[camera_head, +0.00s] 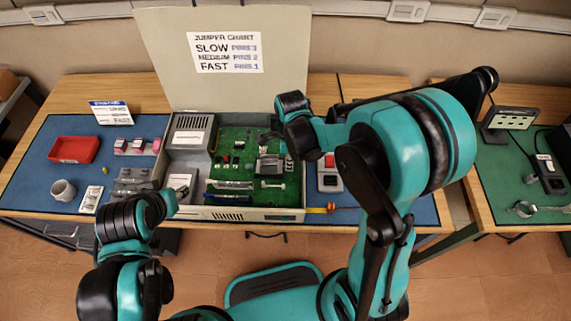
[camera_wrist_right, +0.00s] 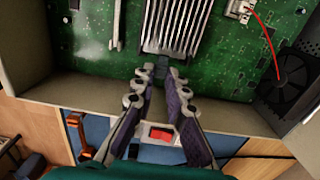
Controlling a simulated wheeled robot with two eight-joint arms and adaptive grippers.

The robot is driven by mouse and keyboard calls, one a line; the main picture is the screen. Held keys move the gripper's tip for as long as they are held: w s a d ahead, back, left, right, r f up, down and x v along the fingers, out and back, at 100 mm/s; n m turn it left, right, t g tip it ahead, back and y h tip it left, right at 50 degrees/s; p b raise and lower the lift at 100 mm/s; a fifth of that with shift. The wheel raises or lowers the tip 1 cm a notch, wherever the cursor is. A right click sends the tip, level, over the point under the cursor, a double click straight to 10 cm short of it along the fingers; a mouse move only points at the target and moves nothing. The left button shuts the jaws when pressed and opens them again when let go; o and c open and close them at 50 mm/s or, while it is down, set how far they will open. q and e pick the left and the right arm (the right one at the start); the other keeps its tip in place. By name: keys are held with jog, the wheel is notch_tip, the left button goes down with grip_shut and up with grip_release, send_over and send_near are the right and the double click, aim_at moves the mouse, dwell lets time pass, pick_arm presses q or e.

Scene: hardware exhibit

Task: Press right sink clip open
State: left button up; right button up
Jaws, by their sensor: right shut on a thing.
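The circuit board (camera_head: 230,145) lies in an open beige case, with a finned heat sink (camera_head: 268,165) near its right side. In the right wrist view the silver heat sink (camera_wrist_right: 190,25) is close up. A small dark clip (camera_wrist_right: 163,72) sits at its near end, mostly hidden by my fingertips. My right gripper (camera_wrist_right: 163,80) reaches over the case wall, its fingers closed in on the clip. In the head view the right gripper (camera_head: 277,134) is small and dark above the heat sink. My left gripper (camera_head: 170,203) is near the case's front left; its fingers are unclear.
The case wall (camera_wrist_right: 70,95) passes below my right fingers. A black fan (camera_wrist_right: 290,80) with a red wire is at the right. A red tray (camera_head: 74,149), a cup (camera_head: 63,190) and small parts lie on the left mat. The raised lid (camera_head: 230,90) carries a jumper chart.

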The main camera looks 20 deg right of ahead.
jog(key=shift+s+d+f+b, duration=0.15)
jog(key=shift+d+f+b, duration=0.2)
jog(key=shift+d+b, duration=0.1)
dwell(0.6)
jog(key=o, duration=0.5)
jog(key=shift+r, duration=0.15)
dwell(0.3)
notch_tip(320, 180, up, 7)
jog(key=p, duration=0.5)
dwell(0.3)
dwell(0.4)
